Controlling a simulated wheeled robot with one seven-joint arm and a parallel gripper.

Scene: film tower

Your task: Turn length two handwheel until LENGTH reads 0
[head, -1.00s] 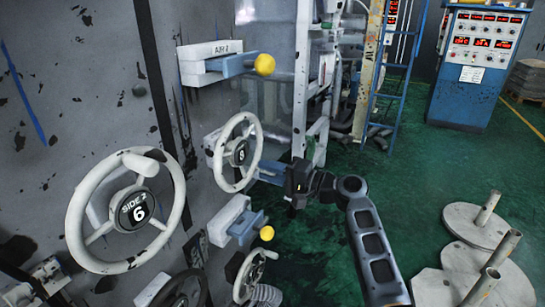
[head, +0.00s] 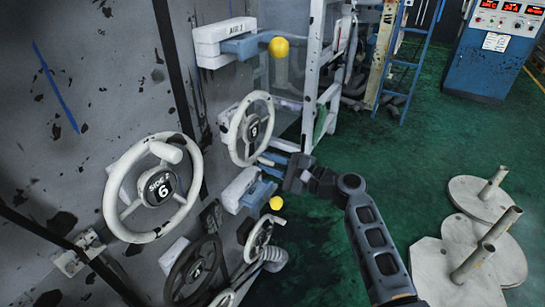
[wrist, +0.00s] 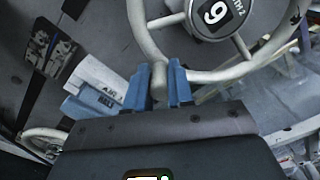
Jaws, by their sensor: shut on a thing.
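A white handwheel (head: 235,137) stands on the grey machine wall in the middle of the head view. Its dark hub (head: 254,128) reads 9. In the wrist view the rim (wrist: 222,76) and the hub (wrist: 214,14) show close up; the hub reads 9, and its lettering is partly cut off, so I cannot tell the full name. My gripper (head: 277,161) is at the lower right of this wheel. In the wrist view its blue fingers are shut on the wheel's grey handle peg (wrist: 159,78).
A white wheel marked SIDE 2 (head: 112,190), reading 6, is to the left. Grey spool stands (head: 470,270) are on the green floor at right; floor between is clear.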

